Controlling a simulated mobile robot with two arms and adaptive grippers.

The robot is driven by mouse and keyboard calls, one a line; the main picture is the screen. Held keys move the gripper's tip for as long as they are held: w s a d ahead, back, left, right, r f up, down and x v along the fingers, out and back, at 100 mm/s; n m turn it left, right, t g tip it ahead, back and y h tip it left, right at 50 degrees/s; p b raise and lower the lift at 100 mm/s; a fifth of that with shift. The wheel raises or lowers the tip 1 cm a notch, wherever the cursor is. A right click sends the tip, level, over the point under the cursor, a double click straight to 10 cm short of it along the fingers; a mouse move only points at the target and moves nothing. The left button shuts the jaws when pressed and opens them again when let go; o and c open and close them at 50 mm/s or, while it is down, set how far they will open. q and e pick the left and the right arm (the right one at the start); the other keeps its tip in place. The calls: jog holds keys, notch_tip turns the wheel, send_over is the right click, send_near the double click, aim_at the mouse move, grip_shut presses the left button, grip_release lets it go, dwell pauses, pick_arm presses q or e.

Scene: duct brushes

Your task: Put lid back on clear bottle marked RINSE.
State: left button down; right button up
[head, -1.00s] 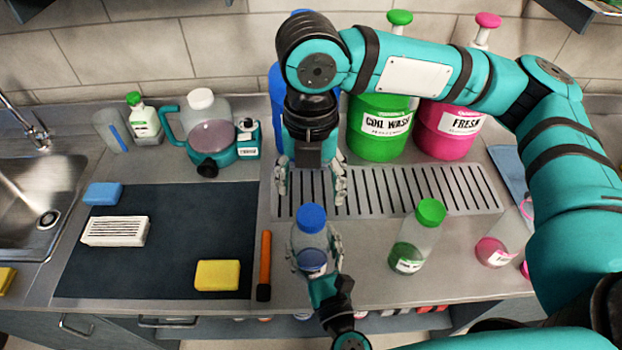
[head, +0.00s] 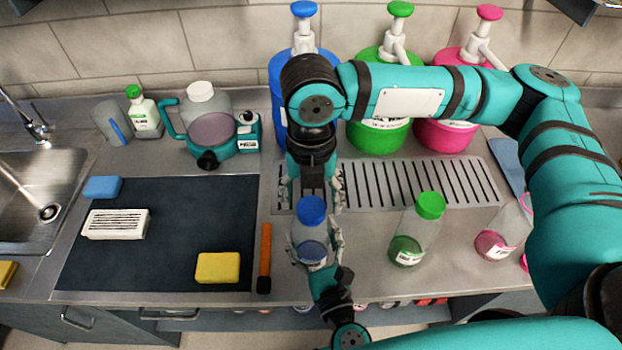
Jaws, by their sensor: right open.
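A clear bottle (head: 312,250) with bluish liquid stands upright at the front middle of the counter. Its small label is largely hidden and I cannot read it. A blue lid (head: 311,210) shows at its top; I cannot tell whether it is seated. My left gripper (head: 317,258) comes from below, with its fingers against both sides of the bottle. My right gripper (head: 311,207) points down from above, open and empty, its fingers spread to either side of the lid and seemingly just behind or above it.
A green-lidded bottle (head: 407,250) and a pink-liquid bottle (head: 494,244) stand to the right. An orange-handled tool (head: 265,255) lies close to the left. Behind are a slotted drain grate (head: 455,188) and large pump jars. A dark mat (head: 180,250) bears sponges and a brush.

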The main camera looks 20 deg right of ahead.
jog(key=shift+f, duration=1.15)
